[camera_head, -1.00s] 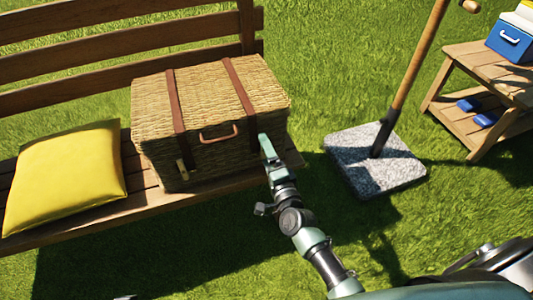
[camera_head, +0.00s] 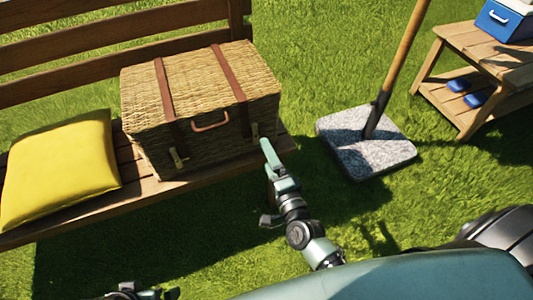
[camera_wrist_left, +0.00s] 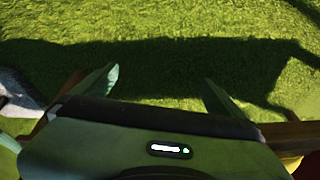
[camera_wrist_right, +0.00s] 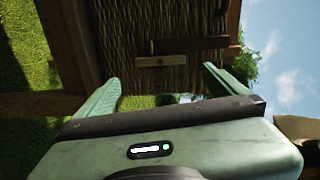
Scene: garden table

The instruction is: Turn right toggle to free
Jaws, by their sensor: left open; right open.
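A wicker basket (camera_head: 195,105) with two brown straps and a copper handle sits on the bench. Its right toggle (camera_head: 255,131), a small brass bar, shows at the lower end of the right strap; the left toggle (camera_head: 178,158) is below the left strap. In the right wrist view a brass toggle (camera_wrist_right: 162,61) lies lengthwise along the dark strap end (camera_wrist_right: 190,45). My right gripper (camera_wrist_right: 160,82) is open and empty, its fingers either side of the toggle in view, apparently apart from it. My left gripper (camera_wrist_left: 160,85) is open over grass, away from the basket.
A yellow cushion (camera_head: 62,168) lies left of the basket on the bench (camera_head: 60,222). A stone base (camera_head: 365,150) with a wooden pole stands to the right. A wooden side table (camera_head: 480,52) holds a blue cooler (camera_head: 505,20). Open grass lies in front.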

